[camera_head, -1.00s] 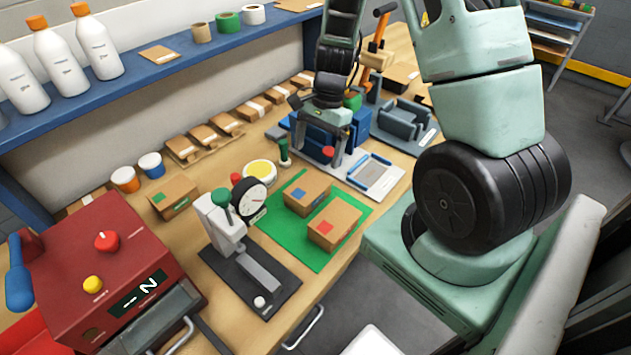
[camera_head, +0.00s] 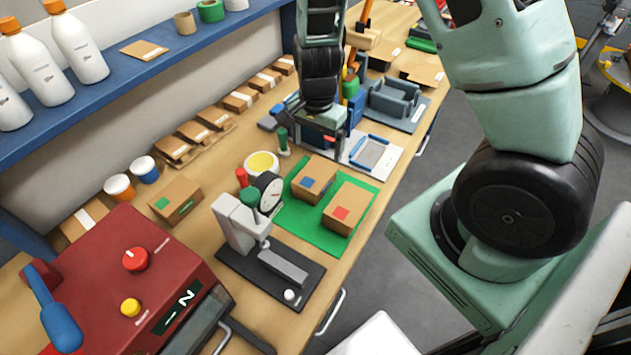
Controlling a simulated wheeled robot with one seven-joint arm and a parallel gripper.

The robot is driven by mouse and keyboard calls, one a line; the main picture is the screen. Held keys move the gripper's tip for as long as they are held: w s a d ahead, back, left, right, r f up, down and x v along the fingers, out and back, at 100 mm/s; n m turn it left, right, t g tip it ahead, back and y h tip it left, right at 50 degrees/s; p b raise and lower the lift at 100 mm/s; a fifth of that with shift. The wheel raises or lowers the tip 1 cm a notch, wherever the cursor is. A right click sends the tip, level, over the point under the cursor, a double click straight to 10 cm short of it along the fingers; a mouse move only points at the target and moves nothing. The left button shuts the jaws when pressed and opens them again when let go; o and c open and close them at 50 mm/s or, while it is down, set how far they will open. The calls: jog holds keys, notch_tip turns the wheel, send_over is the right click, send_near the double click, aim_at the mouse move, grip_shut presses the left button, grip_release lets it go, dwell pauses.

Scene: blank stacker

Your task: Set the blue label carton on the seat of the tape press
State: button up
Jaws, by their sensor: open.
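The blue label carton (camera_head: 313,182) is a brown box with a blue square on top, lying on the green mat (camera_head: 291,221). My gripper (camera_head: 314,133) is open and empty, above the bench just behind this carton and apart from it. Its fingertips are hard to make out against the blue machine. That blue machine (camera_head: 354,112) has a pale base plate with a blue-framed grey pad (camera_head: 370,153); it looks like the tape press, and the pad like its seat, but I cannot be sure. The pad is bare. My gripper partly hides the machine.
The red label carton (camera_head: 348,209) sits beside the blue one on the mat. A dial press (camera_head: 242,222) with a black base stands left. A green label carton (camera_head: 175,200), red machine (camera_head: 140,275) and grey fixture (camera_head: 397,99) share the bench.

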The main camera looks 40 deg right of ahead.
send_over(315, 173)
jog(key=f, duration=0.6)
jog(key=shift+s+p, duration=0.3)
jog(key=shift+w+a+f+p, duration=0.15)
jog(key=shift+f+p, duration=0.45)
jog(key=shift+f, duration=0.75)
jog(key=shift+w+d+f+p, duration=0.15)
jog(key=shift+f+p, duration=0.4)
jog(key=shift+f, duration=0.75)
jog(key=shift+a, duration=0.1)
jog(key=c, duration=1)
jog(key=shift+c, duration=0.2)
jog(key=shift+r, duration=0.15)
